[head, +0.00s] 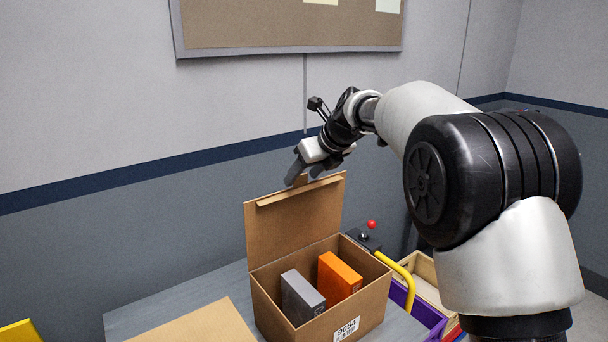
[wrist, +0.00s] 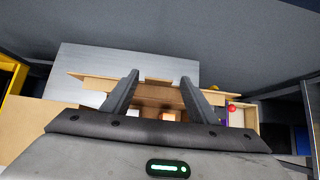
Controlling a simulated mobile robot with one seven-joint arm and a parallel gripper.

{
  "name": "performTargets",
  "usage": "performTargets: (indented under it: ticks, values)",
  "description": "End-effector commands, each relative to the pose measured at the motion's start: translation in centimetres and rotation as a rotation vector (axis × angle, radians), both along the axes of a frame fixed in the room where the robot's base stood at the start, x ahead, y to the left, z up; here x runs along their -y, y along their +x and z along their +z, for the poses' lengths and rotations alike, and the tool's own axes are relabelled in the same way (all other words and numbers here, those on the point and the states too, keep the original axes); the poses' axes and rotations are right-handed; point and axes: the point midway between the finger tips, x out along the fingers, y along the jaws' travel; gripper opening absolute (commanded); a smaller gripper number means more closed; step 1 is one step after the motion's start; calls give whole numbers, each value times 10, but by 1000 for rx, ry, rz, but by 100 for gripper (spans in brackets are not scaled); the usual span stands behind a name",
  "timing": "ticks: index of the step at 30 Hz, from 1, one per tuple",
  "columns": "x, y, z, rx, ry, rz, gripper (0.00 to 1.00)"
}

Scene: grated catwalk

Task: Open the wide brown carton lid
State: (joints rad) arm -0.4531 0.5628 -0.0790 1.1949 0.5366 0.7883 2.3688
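The wide brown carton (head: 363,310) stands on the grey table with its mouth uncovered. Its lid (head: 290,228) is raised to about upright along the back edge, with a small flap strip along its top. A grey box (head: 302,297) and an orange box (head: 339,279) stand inside. My gripper (head: 305,178) is at the lid's top edge. In the wrist view its fingers (wrist: 158,80) are spread apart, with the lid's edge (wrist: 158,81) between and beyond them. I cannot tell whether a finger touches the lid.
A flat brown cardboard surface (head: 205,325) is at the front left, and a yellow object (head: 18,333) is at the lower left corner. A red-knobbed joystick (head: 370,226), a yellow handle (head: 405,279) and a wooden tray (head: 428,280) are at the right. A wall rises behind the table.

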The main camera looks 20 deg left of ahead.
Motion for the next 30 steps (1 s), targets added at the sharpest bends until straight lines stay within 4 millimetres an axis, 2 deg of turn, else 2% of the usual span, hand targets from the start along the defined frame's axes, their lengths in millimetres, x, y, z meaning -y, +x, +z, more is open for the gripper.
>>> performTargets:
  ticks: [7,11,14,24,30]
  values:
    - [0,-1,0,-1,1,1,53]
    - [6,-5,9,1,0,1,53]
    - [15,-12,22,3,1,0,53]
    - [59,-47,85,4,2,-1,53]
    - [80,-63,114,2,1,-1,53]
